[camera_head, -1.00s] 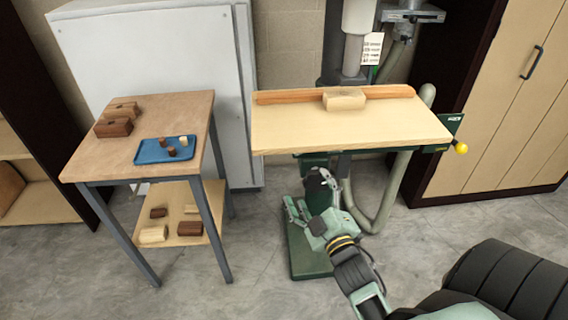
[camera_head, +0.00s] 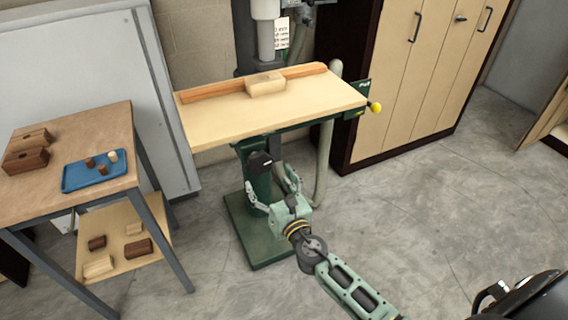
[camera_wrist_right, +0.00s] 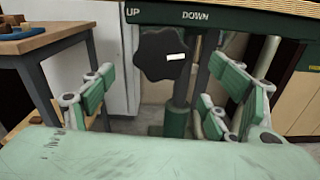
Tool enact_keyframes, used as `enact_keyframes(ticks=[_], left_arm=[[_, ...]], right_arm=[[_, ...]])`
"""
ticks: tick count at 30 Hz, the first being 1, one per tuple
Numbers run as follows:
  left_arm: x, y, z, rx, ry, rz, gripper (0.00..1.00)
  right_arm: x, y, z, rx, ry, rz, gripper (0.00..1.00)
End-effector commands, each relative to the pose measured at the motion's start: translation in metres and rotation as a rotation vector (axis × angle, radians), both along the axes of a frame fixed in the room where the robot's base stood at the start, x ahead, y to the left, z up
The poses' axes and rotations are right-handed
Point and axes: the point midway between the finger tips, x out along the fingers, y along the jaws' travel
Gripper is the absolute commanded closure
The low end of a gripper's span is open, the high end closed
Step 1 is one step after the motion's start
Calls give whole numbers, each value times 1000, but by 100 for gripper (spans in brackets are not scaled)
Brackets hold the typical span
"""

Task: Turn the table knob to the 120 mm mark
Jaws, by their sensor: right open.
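The table knob is a black lobed knob with a white mark, under the front edge of the drill-press table (camera_head: 300,105). In the right wrist view the knob (camera_wrist_right: 160,52) hangs below the words UP and DOWN, its white mark at its right side. In the head view the knob (camera_head: 259,161) is small. My right gripper (camera_head: 271,187) is open and empty, just in front of and below it. In the wrist view its fingers (camera_wrist_right: 163,95) stand wide apart on either side, with the knob between and beyond them. No readable 120 mm mark shows. My left gripper is out of view.
A wood block (camera_head: 266,84) lies on the table against an orange fence (camera_head: 205,89). A yellow knob (camera_head: 375,107) sits at the table's right end. A side table (camera_head: 75,190) with a blue tray (camera_head: 72,186) stands left. A cabinet (camera_head: 420,75) stands right.

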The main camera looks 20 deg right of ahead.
Motion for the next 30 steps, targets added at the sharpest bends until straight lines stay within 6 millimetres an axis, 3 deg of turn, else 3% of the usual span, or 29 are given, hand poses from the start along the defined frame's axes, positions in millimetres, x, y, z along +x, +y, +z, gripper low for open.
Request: enact_keyframes(ticks=[5,18,28,30], left_arm=[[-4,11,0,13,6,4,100],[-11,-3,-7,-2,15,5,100],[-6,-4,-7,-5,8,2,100],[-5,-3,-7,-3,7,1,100]], right_arm=[[14,4,2,-78,-12,8,20],[75,6,1,-70,-10,7,20],[80,6,1,-68,-9,7,20],[80,6,1,-68,-9,7,24]])
